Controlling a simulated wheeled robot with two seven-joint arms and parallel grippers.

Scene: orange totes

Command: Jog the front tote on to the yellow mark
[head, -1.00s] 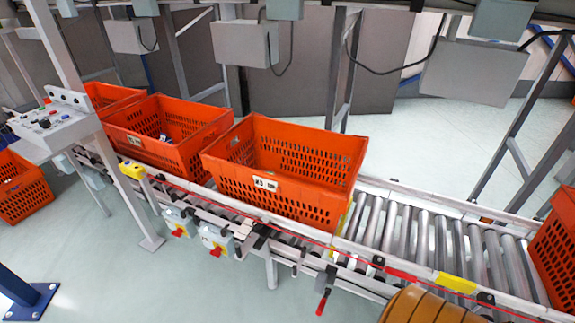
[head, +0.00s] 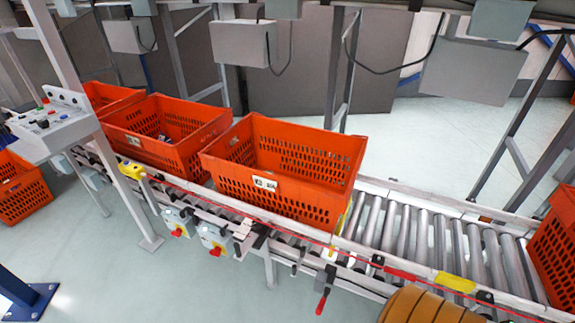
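The front tote (head: 310,203), orange with slotted walls and a white label, stands upright on the roller conveyor (head: 400,228) in the middle of the head view. It looks empty. A yellow mark (head: 455,282) is on the conveyor's near rail, to the right of the tote and apart from it. A narrow yellow strip (head: 346,214) shows just beside the tote's right end. A control box (head: 50,122) with several coloured buttons stands at the left. Neither of my grippers is in view.
Another orange tote (head: 190,152) stands close behind on the left, holding small items. More orange totes show at the far left, and one (head: 558,248) at the right edge. Bare rollers lie between the front tote and that one. Red-handled switches (head: 214,238) hang below the near rail.

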